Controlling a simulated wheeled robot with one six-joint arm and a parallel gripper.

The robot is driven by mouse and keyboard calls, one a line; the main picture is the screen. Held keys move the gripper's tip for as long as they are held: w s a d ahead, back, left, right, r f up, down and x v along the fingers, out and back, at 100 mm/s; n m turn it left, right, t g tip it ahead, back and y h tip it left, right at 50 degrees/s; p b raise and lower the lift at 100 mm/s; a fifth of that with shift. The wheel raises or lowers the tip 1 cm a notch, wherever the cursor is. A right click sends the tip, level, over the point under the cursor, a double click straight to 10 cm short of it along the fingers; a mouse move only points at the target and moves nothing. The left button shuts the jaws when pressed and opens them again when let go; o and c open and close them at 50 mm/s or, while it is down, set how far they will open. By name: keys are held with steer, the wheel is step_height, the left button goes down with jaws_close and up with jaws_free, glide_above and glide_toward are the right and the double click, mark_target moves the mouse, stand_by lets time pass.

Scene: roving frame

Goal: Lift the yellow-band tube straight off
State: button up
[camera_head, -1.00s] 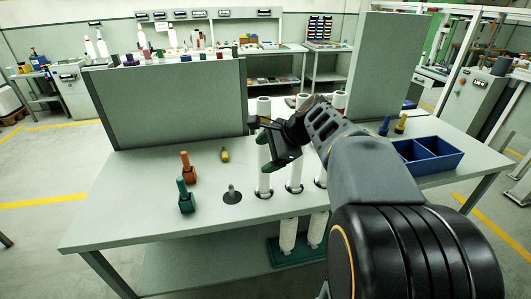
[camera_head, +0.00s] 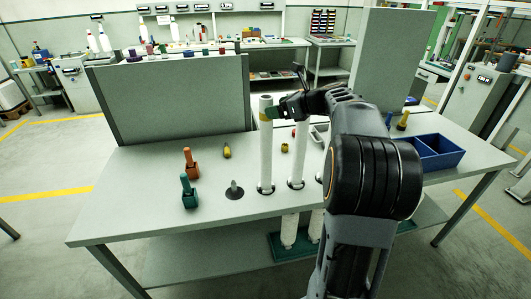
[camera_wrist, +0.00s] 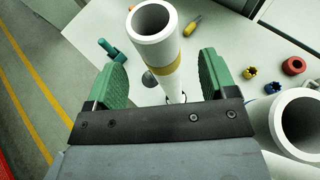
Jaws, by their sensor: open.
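The yellow-band tube (camera_head: 266,155) is a tall white hollow tube standing upright at the front of the table, leftmost of the row. Its yellow band (camera_wrist: 164,68) shows below the open top in the wrist view. My gripper (camera_wrist: 163,72) is open, with one green finger pad on each side of the tube near band height. Gaps show between the pads and the tube. In the head view my gripper (camera_head: 277,112) is at the tube's upper part, coming from the right.
Another white tube (camera_head: 298,150) stands just right, close to my gripper in the wrist view (camera_wrist: 298,125). A bare peg (camera_head: 234,190) is on the left, near green (camera_head: 189,192) and orange (camera_head: 191,163) tools.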

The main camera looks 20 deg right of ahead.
steer(key=shift+p+x, duration=0.55)
steer(key=shift+x, duration=2.1)
steer(key=shift+s+f, duration=0.1)
steer(key=shift+f, duration=0.1)
steer(key=shift+c, duration=0.3)
steer(key=c, duration=1.3)
step_height(320, 180, up, 13)
steer(key=p, duration=0.4)
steer(key=shift+r+p, duration=0.2)
steer(key=shift+p, duration=0.15)
